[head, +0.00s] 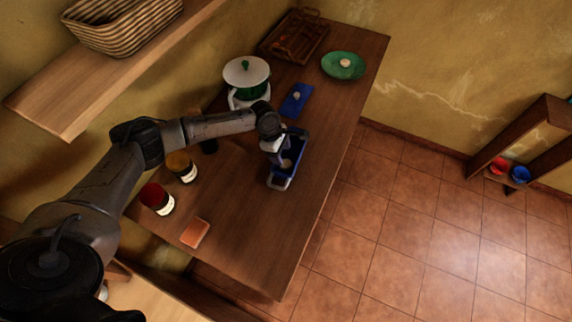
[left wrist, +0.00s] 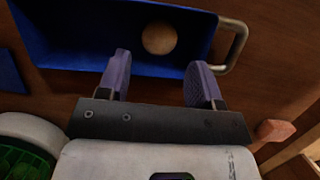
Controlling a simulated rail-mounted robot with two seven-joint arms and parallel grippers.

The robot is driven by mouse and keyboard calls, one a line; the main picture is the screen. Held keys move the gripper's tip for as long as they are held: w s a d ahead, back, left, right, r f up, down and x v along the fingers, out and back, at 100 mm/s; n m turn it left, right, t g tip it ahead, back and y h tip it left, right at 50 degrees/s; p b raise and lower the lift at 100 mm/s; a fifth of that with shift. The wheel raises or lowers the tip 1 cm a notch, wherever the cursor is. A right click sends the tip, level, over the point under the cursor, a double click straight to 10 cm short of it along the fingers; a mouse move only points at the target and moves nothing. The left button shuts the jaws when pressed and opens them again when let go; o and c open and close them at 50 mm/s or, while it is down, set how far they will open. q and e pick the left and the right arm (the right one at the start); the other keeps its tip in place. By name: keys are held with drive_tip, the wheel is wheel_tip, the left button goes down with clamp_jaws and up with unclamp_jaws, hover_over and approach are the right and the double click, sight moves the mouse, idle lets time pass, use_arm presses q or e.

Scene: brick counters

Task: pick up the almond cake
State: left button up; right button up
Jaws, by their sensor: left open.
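A round tan item that looks like the almond cake (left wrist: 159,38) lies inside a deep blue dish (left wrist: 85,62) with a metal handle, as the left wrist view shows. In the head view the cake (head: 286,163) is a small pale disc in the blue dish (head: 293,150) near the counter's right edge. My left gripper (head: 278,154) is over the dish. In the left wrist view its two purple fingers (left wrist: 160,62) are spread, with nothing between them, and the cake shows beyond their tips. My right gripper is out of view.
A blue lid-like piece (head: 296,102), a white and green pot (head: 246,78), a green plate (head: 341,66) with a pale round item, and a wicker tray (head: 294,38) stand farther back. Jars (head: 157,199) and an orange-brown block (head: 195,233) are nearer. The counter's front right is clear.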

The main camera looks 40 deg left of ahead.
sight(286, 163)
use_arm(q)
drive_tip(key=shift+b+x, duration=0.4)
drive_tip(key=shift+x, duration=2.45)
drive_tip(key=shift+a, duration=0.1)
drive_tip(key=c, duration=0.7)
drive_tip(key=shift+r, duration=0.15)
